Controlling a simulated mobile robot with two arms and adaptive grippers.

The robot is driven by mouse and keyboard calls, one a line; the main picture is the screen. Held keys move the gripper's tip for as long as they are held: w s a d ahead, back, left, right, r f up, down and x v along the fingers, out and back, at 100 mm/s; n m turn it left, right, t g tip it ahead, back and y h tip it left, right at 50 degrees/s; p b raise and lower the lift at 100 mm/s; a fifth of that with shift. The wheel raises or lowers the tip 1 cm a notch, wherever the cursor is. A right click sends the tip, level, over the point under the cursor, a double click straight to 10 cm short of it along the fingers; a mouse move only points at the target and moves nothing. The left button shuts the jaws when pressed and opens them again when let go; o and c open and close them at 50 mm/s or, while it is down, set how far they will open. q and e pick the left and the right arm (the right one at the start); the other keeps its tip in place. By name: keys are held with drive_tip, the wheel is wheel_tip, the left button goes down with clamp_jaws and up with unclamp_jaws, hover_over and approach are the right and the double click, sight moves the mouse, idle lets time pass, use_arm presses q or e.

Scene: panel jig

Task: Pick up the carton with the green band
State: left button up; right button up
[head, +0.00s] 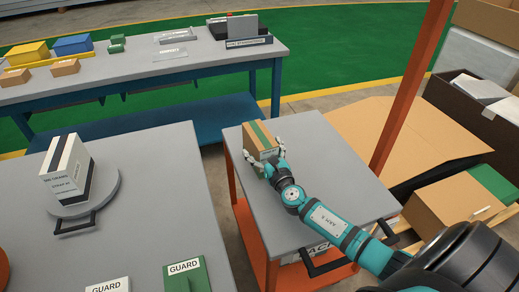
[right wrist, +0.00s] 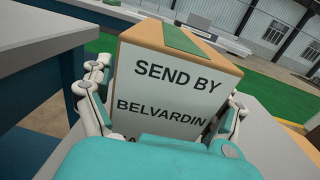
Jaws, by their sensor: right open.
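The carton with the green band (head: 262,138) is a brown box standing upright on the grey top of an orange-framed cart (head: 310,180). In the right wrist view the carton (right wrist: 172,75) shows a white face with the words "SEND BY BELVARDIN" and a green strip on top. My right gripper (head: 265,162) is open at the carton's near side. In the right wrist view its fingers (right wrist: 165,115) stand left and right of the carton. I cannot tell whether they touch it. My left gripper is not in view.
A blue bench (head: 140,65) stands behind.

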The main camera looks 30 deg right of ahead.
drive_tip(key=c, duration=1.6)
drive_tip(key=shift+o, duration=0.2)
drive_tip(key=shift+r, duration=0.1)
